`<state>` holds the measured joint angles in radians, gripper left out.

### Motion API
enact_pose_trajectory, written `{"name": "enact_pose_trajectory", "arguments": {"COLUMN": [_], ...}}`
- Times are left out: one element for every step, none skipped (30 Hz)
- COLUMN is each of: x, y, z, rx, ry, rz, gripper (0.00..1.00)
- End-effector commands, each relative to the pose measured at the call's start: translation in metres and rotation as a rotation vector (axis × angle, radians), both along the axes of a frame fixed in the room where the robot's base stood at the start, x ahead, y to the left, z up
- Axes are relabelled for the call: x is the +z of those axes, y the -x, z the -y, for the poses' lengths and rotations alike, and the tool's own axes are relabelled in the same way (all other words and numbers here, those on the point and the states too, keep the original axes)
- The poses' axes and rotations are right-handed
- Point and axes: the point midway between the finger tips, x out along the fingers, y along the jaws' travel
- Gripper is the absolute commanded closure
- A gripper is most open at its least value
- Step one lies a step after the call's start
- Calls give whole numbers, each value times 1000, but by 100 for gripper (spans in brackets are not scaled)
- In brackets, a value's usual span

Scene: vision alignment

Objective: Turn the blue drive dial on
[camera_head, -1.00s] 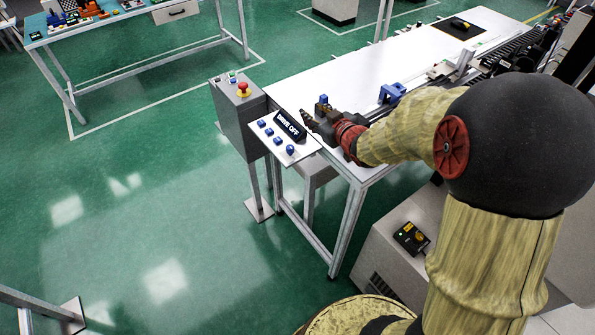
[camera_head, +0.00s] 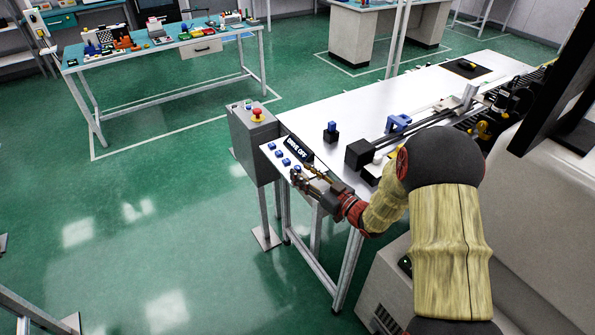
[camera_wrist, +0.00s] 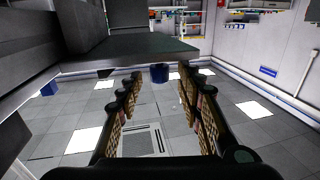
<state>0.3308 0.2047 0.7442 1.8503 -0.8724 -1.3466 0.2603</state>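The blue drive dial (camera_wrist: 160,73) shows in the wrist view as a short blue cylinder at the edge of a dark panel. It lies ahead of and between the two fingers of my gripper (camera_wrist: 155,82), with visible gaps on both sides. In the head view my gripper (camera_head: 298,178) is at the near right corner of the white control panel (camera_head: 267,151), and its fingers largely hide the dial there. My gripper is open and holds nothing. The black display (camera_head: 299,147) on the panel reads "DRIVE OFF".
Several blue buttons (camera_head: 279,154) line the panel beside the dial. A grey box with a red emergency stop (camera_head: 257,113) stands behind it. The white worktable (camera_head: 365,105) carries a black block with a blue top (camera_head: 331,131) and a rail. Floor left of the panel is clear.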

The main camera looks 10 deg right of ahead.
Motion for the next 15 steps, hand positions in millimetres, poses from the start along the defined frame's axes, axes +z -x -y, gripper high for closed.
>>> {"name": "enact_pose_trajectory", "arguments": {"x": [-1,-1,-1,-1,-1,-1,-1,-1,-1,0,0,0,0,0,0], "y": [-7,-10,-14,-17,-20,-22,-24,-25,-26,-27,-27,-27,-27,-27,-27], "z": [-5,-6,-9,-10,-11,-12,-13,-14,-15,-15,-15,-15,-15,-15,-15], "rx": [1,1,2,2,1,0,-1,-1,-1,-1,-1,-1,-2,-2,-2], "ry": [0,1,1,1,1,1,0,0,0,0,0,0,0,0,0], "rz": [0,0,0,0,0,0,-1,-1,-1,-1,-1,-1,-1,-1,-1], "gripper": [63,63,63,63,63,63,63,63,63,63,63,63,63,63,63]}}
